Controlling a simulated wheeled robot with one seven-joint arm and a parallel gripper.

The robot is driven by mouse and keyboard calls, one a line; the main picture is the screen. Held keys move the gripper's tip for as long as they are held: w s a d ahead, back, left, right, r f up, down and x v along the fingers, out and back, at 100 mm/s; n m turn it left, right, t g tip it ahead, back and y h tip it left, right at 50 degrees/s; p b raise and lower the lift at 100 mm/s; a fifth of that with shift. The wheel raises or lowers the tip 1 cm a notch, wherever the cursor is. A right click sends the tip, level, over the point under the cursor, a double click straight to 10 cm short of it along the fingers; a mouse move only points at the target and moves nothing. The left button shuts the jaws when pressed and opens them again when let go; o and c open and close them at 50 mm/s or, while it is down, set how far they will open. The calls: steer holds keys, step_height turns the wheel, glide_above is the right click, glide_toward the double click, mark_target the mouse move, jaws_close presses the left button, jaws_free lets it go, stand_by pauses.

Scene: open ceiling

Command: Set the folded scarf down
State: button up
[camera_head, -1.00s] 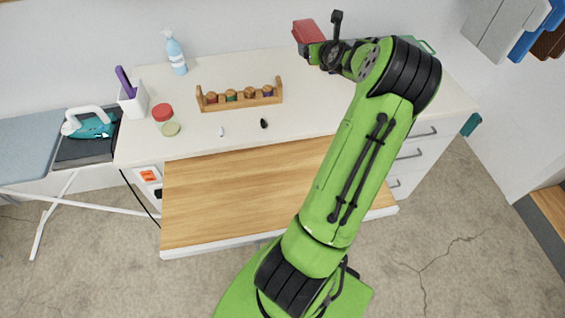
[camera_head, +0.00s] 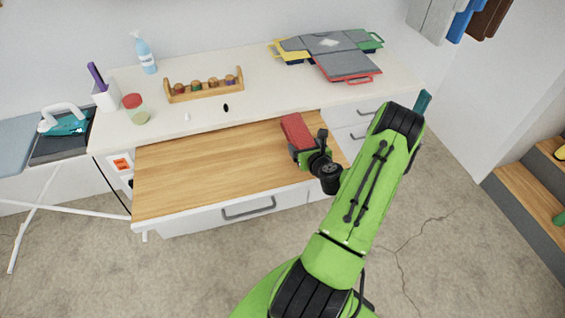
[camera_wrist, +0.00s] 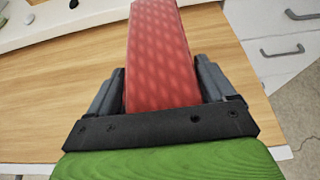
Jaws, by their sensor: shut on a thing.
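The folded scarf (camera_head: 297,132) is red, with a pale pattern in the wrist view (camera_wrist: 160,60). My gripper (camera_head: 300,148) is shut on it, with one grey finger on each side in the wrist view (camera_wrist: 162,88). The scarf extends away from the fingers, over the right part of the wooden pull-out board (camera_head: 210,170) in the head view. I cannot tell whether the scarf touches the board.
The wooden board is bare to the left of my gripper. An iron (camera_head: 62,122) stands at far left.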

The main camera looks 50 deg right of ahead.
step_height(320, 180, down, 6)
steer(key=shift+s+r+b, duration=0.1)
steer(key=shift+r+b, duration=0.15)
steer(key=shift+b, duration=0.25)
steer(key=shift+f, duration=0.15)
steer(key=o, duration=1)
steer(key=shift+c, duration=0.2)
steer(key=shift+r, duration=0.3)
steer(key=p+v, duration=0.1)
steer(key=v, duration=1.1)
steer(key=shift+p, duration=0.3)
